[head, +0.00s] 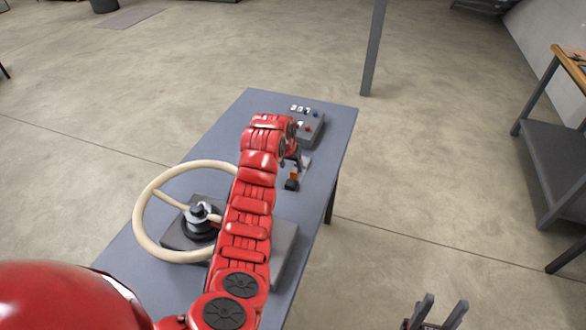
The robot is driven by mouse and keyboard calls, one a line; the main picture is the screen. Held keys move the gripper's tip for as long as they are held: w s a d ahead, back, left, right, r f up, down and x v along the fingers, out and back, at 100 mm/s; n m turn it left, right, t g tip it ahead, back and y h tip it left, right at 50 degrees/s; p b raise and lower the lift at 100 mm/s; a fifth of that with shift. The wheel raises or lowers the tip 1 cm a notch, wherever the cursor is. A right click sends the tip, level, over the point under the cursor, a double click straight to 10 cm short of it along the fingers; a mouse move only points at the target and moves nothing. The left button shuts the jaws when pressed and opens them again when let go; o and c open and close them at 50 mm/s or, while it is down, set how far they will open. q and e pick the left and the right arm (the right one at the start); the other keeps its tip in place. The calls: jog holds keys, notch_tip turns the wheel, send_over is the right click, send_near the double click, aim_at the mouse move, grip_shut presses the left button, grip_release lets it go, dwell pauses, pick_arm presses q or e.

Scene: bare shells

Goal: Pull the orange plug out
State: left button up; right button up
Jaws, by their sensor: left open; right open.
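The orange plug (294,174) is a small piece at the right side of the grey table, with a dark part just below it. My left gripper (291,160) reaches over the table and hangs just above and beside the plug, partly hidden by its own red arm. Its jaws are open; whether they touch the plug is too small to tell. What the plug sits in is mostly hidden by the gripper and arm. My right gripper (436,312) is open and empty at the bottom edge, off the table to the right.
A cream steering wheel (146,230) on a dark base stands on the grey table (232,112), left of my arm. A grey control box (312,124) with small coloured knobs is at the far end. A grey post (373,48) rises behind. A workbench (553,150) stands at right.

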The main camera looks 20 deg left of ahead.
aim_at(294, 172)
pick_arm(q)
jog(key=shift+p+x, duration=0.5)
jog(key=shift+x, duration=2.05)
jog(key=shift+w, duration=0.1)
grip_shut()
